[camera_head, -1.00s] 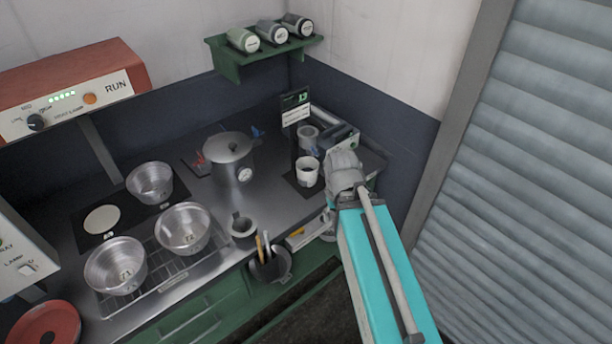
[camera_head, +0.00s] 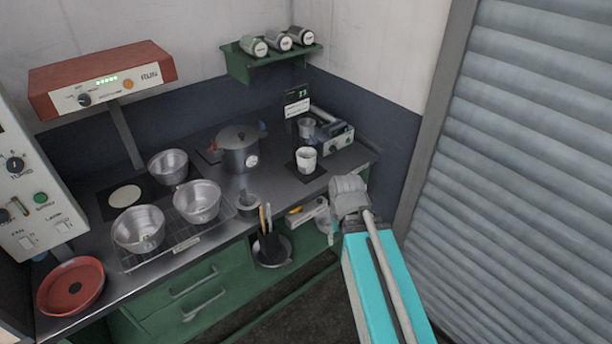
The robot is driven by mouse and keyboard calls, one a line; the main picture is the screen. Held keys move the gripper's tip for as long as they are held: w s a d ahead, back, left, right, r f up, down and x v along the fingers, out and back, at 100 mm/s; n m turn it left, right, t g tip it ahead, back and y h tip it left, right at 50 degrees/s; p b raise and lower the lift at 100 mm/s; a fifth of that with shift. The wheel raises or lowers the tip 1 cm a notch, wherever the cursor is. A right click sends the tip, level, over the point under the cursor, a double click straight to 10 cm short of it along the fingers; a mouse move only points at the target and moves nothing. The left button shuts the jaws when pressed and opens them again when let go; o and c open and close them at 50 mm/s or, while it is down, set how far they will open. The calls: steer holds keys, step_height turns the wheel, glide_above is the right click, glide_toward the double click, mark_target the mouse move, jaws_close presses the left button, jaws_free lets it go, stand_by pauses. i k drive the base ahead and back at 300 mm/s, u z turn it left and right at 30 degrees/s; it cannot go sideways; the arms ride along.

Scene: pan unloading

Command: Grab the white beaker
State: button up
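The white beaker (camera_head: 306,160) stands upright on a dark mat (camera_head: 293,174) on the right part of the metal counter. It stands clear of the things around it, and its open top faces up. My teal arm comes in from the bottom right, with its grey joint just right of and nearer than the beaker. My gripper's fingers cannot be made out; they are hidden behind or below my arm. Nothing is seen touching the beaker.
A lidded pot (camera_head: 238,150) stands left of the beaker. A boxy device (camera_head: 338,137) and a small sign (camera_head: 297,102) stand behind it. Metal bowls (camera_head: 138,230) and a red pan (camera_head: 71,287) are left.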

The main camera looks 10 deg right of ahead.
mark_target(306, 156)
steer(key=k, duration=0.95)
steer(key=u, duration=0.4)
steer(key=i, duration=1.5)
steer(key=z, duration=0.05)
